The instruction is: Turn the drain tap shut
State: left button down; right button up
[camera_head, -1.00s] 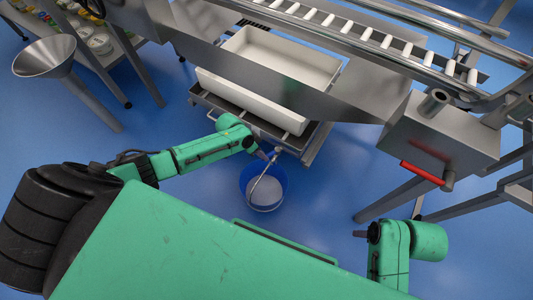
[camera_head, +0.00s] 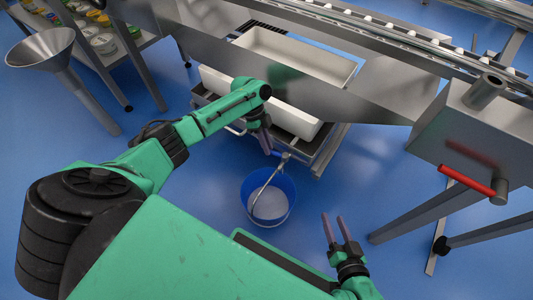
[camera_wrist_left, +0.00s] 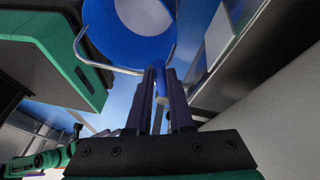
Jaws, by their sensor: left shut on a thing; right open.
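The drain tap looks to be the red lever (camera_head: 466,180) on a grey round hub, low on the steel box at the right. The lever lies nearly level, sloping slightly down to the right. My right gripper (camera_head: 332,215) is open and empty, with its fingers apart, to the left of and below the lever and clear of it. My left gripper (camera_head: 269,150) is shut at the wire handle (camera_head: 270,184) of the blue bucket (camera_head: 286,210). The left wrist view shows the handle (camera_wrist_left: 118,68) running to its fingers (camera_wrist_left: 160,75); the exact grip is partly hidden.
A roller conveyor (camera_head: 440,45) runs above at the back right. Steel legs (camera_head: 440,213) stand below the box. A funnel (camera_head: 40,48) is at the left.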

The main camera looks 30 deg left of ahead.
pick_arm(q)
jog(key=shift+w+m+g+b, duration=0.4)
jog(key=shift+m+b, duration=0.3)
jog(key=shift+b, duration=0.05)
pick_arm(e)
jog(key=shift+f+t, duration=0.3)
jog(key=shift+f, duration=0.9)
pick_arm(q)
jog(key=c, duration=0.8)
grip_release()
